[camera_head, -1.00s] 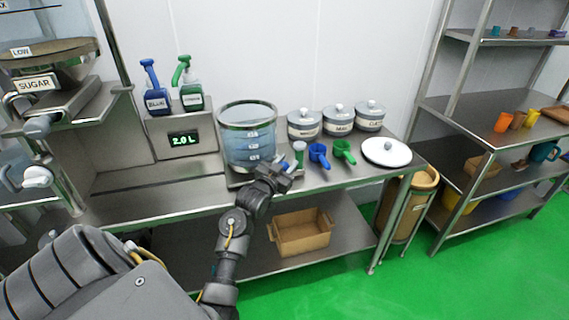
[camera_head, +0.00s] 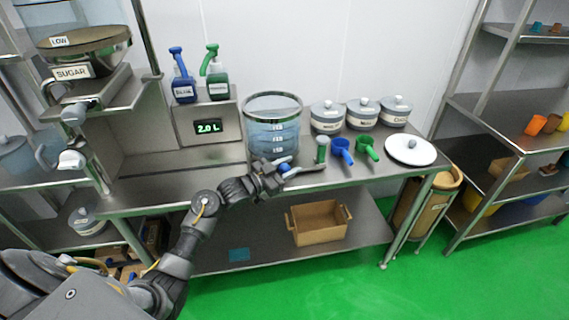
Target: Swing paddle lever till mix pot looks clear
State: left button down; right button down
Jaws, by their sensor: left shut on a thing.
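The mix pot (camera_head: 272,136) is a clear round vessel with measure marks, standing on the steel bench. Its contents look bluish and see-through; I cannot make out any lumps or swirl. My left gripper (camera_head: 283,172) is at the pot's lower front right, shut on the paddle lever (camera_head: 287,167). Only a small blue part of the lever shows; the jaws cover the rest. My right gripper is not in view.
Lidded canisters (camera_head: 362,114) stand behind. A display (camera_head: 208,127) reads 2.0 L.

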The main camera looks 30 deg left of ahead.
pick_arm(q)
jog(key=shift+s+f, duration=0.15)
jog(key=shift+s, duration=0.15)
jog(key=c, duration=1.3)
grip_release()
jog(key=shift+c, duration=0.2)
jog(key=o, duration=0.3)
jog(key=shift+a, duration=0.1)
jog(key=shift+o, duration=0.2)
jog(key=shift+s, duration=0.1)
jog(key=shift+s+a, duration=0.15)
jog(key=shift+s, duration=0.05)
jog(key=b+v, duration=0.1)
jog(key=v, duration=0.9)
jog(key=shift+b, duration=0.35)
jog(key=shift+s, duration=0.15)
